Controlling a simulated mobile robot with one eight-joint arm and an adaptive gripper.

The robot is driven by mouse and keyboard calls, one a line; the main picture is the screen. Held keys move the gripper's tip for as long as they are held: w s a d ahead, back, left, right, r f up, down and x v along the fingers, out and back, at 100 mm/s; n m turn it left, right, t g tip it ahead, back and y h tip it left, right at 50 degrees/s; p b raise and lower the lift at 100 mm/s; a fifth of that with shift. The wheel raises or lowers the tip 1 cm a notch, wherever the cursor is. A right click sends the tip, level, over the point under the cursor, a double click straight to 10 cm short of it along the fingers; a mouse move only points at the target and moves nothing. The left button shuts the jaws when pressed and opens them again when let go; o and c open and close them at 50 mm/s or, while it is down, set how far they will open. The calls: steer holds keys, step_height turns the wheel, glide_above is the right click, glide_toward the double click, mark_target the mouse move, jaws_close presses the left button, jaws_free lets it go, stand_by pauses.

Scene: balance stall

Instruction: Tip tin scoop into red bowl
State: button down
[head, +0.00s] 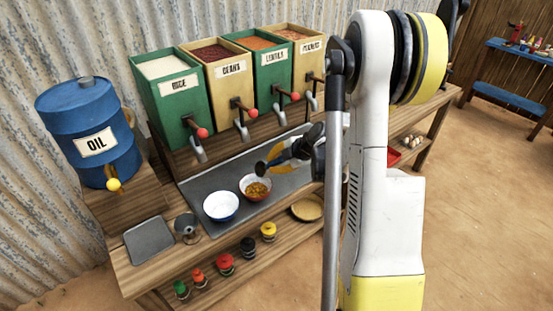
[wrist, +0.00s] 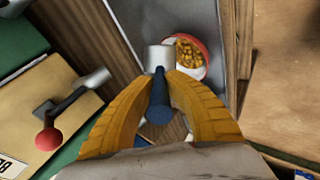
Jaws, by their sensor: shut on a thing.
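The tin scoop (wrist: 158,57) shows in the wrist view as a grey metal head with a dark blue handle (wrist: 159,100). My gripper (wrist: 160,88) has its yellow fingers shut on that handle. The red bowl (head: 267,194), with a white inside and orange-yellow pieces in it, stands on the grey counter sheet. It also shows in the wrist view (wrist: 206,66), just right of the scoop head and partly behind it. In the head view my gripper (head: 266,166) is just above and behind the red bowl. I cannot tell whether the scoop holds anything.
A white bowl with a blue rim (head: 221,207) stands left of the red bowl. Behind are bins for rice (head: 175,105), beans (head: 232,85) and lentils, with red-knobbed levers. A blue oil drum (head: 90,115) stands left. A tan plate (head: 307,208) lies right.

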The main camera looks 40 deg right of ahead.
mark_target(262, 174)
steer(key=shift+a+n+h+p, duration=0.35)
steer(key=shift+a+n+h, duration=0.25)
steer(key=shift+a+h, duration=0.5)
steer(key=shift+a+f+h+b, duration=0.1)
steer(key=shift+f+h+b, duration=0.2)
steer(key=shift+b, duration=0.1)
steer(key=shift+a+f+n+h+b, duration=0.35)
steer(key=shift+a+h+b, duration=0.3)
steer(key=shift+b, duration=0.2)
steer(key=shift+a+f+n+h+b, duration=0.25)
steer(key=shift+a+n+h+b, duration=0.1)
steer(key=shift+a+h+b, duration=0.35)
steer(key=a+n+h+b, duration=0.1)
steer(key=a+h+b, duration=0.1)
steer(key=b, duration=0.1)
steer(key=a+f+n+t+h+b, duration=0.1)
steer(key=h+b, duration=0.1)
steer(key=b, duration=0.1)
steer(key=shift+s+a+b, duration=0.1)
steer(key=shift+a+b, duration=0.25)
steer(key=shift+a, duration=0.05)
steer(key=shift+a+r, duration=0.1)
steer(key=shift+a, duration=0.1)
